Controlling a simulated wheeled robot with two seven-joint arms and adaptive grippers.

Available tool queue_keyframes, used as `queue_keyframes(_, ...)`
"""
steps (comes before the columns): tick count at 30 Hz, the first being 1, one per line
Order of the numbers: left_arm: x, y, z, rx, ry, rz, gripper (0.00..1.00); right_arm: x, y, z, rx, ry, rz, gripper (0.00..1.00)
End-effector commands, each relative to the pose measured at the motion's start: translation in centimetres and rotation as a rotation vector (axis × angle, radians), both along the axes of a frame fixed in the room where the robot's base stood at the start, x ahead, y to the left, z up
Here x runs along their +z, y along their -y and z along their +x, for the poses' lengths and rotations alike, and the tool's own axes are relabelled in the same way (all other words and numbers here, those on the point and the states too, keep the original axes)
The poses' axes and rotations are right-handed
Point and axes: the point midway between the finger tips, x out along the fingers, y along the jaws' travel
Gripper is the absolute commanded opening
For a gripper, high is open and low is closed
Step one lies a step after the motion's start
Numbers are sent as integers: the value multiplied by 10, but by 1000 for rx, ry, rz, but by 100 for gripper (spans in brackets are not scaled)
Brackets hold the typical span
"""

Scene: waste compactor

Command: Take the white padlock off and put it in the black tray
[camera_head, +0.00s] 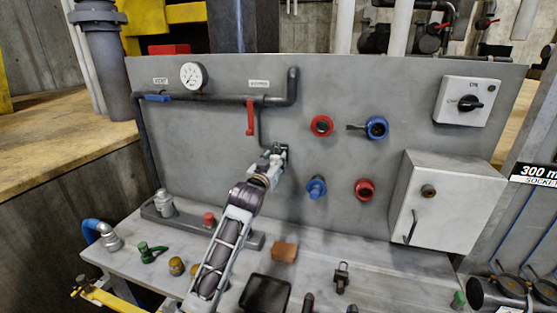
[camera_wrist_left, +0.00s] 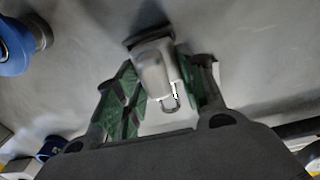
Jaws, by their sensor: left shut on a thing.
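My left gripper (camera_head: 277,156) reaches up to the grey panel, below the red-handled valve. In the left wrist view, its green-padded fingers (camera_wrist_left: 160,93) are shut on the white padlock (camera_wrist_left: 153,70). The padlock is a pale block, and a small metal loop (camera_wrist_left: 171,103) shows at its near end. A dark bracket (camera_wrist_left: 148,35) lies at its far end; I cannot tell whether they are joined. In the head view the gripper mostly hides the padlock. The black tray (camera_head: 265,294) lies on the bench's front part. My right gripper is not in view.
Red and blue couplings (camera_head: 321,125) stick out of the panel right of the gripper. A grey box (camera_head: 446,205) juts out farther right. A brown block (camera_head: 284,252) and a dark clip-like part (camera_head: 341,276) lie near the tray. Fittings crowd the bench's left side.

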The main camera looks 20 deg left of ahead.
Motion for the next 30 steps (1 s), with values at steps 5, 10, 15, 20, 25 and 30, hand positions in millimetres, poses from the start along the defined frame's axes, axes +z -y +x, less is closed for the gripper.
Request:
queue_keyframes(5, 1, 0, -5, 0, 2, 0, 20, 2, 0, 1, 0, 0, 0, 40)
queue_keyframes(10, 1, 0, -9, 0, 1, 0, 20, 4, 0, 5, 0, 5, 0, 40)
queue_keyframes(15, 1, -1, -13, 0, 1, 0, 20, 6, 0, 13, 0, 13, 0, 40)
queue_keyframes(20, 1, -1, -17, 0, 2, 0, 20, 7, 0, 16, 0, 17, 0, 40)
queue_keyframes(25, 1, -1, -21, 0, 1, 0, 20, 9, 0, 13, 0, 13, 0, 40)
queue_keyframes(30, 1, -1, -25, 0, 2, 0, 20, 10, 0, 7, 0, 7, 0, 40)
